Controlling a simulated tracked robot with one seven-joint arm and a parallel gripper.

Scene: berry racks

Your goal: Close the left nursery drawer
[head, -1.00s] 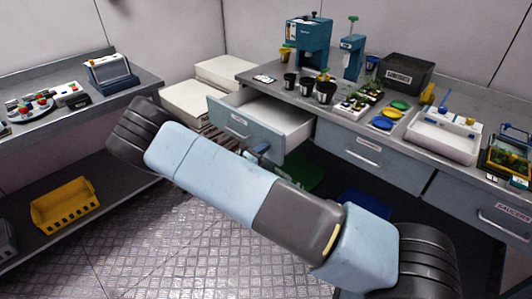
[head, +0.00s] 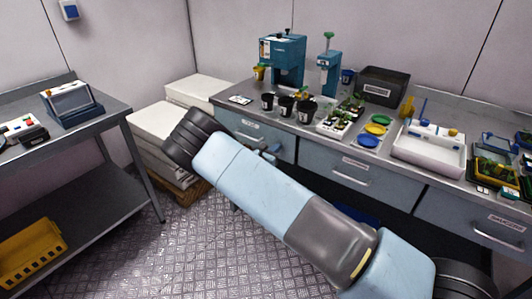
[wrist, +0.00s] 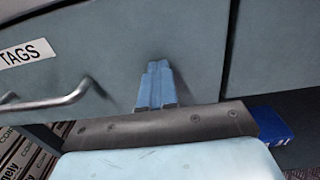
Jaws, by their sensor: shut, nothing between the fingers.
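The left nursery drawer (head: 285,147) is the leftmost grey-blue drawer under the bench, and its front sits flush with the bench. In the wrist view its front (wrist: 190,60) fills most of the picture, with a "TAGS" label and a metal bar handle (wrist: 60,103) at the left. My gripper (head: 270,152) is shut and empty, with its blue fingers right at the drawer front. In the wrist view the fingers (wrist: 158,68) point at the front, right of the handle. They seem to touch it, though the exact contact is hard to tell.
The other drawers (head: 340,172) to the right are shut. Black pots (head: 286,106), a seedling tray and coloured dishes stand on the bench (head: 232,99). White boxes (head: 150,122) are stacked at the left. A blue bin (wrist: 285,125) is below. Open floor lies left of my arm.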

